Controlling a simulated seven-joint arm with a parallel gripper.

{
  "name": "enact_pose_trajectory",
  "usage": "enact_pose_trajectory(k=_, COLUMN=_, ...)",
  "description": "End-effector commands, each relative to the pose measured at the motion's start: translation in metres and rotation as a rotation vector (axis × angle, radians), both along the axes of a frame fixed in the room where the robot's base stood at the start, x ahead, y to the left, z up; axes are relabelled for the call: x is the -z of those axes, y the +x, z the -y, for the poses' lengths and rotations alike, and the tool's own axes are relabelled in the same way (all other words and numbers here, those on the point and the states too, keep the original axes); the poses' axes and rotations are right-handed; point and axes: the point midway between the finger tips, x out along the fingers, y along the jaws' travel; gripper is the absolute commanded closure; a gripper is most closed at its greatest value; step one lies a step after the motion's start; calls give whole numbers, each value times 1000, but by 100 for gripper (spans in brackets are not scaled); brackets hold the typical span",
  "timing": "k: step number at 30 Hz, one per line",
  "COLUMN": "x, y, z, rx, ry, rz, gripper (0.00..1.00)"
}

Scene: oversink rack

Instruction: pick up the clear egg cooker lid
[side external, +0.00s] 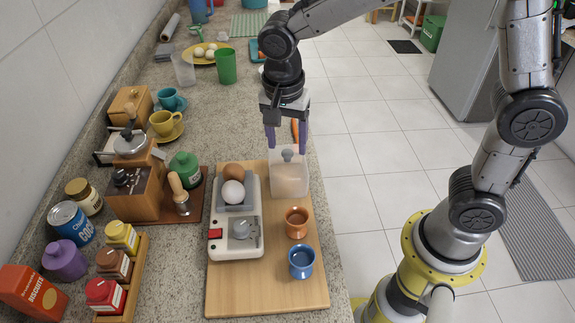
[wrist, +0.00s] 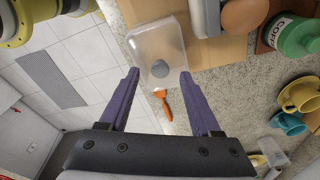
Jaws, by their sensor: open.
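The clear egg cooker lid (side external: 290,183) is a see-through box with a grey knob on top. It sits at the far right part of the wooden board, beside the white egg cooker (side external: 250,238). My gripper (side external: 286,145) is open and points down just above the lid, its purple fingers spread to either side of the knob's line. In the wrist view the lid (wrist: 157,42) and its grey knob appear ahead, with the knob between the open fingertips (wrist: 159,74). Nothing is held.
The egg cooker holds a brown and a white egg. Copper (side external: 297,223) and blue (side external: 301,262) cups stand on the wooden board (side external: 235,300) nearer the camera. An orange-handled tool (wrist: 163,103) lies behind the lid. The counter drops to the floor at right.

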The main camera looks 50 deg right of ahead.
Motion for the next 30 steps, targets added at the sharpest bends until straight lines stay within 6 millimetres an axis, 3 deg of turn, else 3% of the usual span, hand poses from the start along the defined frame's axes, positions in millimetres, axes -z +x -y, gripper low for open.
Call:
enact_pose_trajectory(k=6, x=22, y=1, z=3, rx=0, ry=-2, rz=-1, gripper=36)
enact_pose_trajectory(k=14, x=24, y=1, z=3, rx=0, ry=0, rz=0, gripper=37)
enact_pose_trajectory(k=24, x=23, y=1, z=3, rx=0, ry=0, rz=1, gripper=99)
enact_pose_trajectory(k=30, x=23, y=2, z=3, rx=0, ry=0, rz=1, gripper=100)
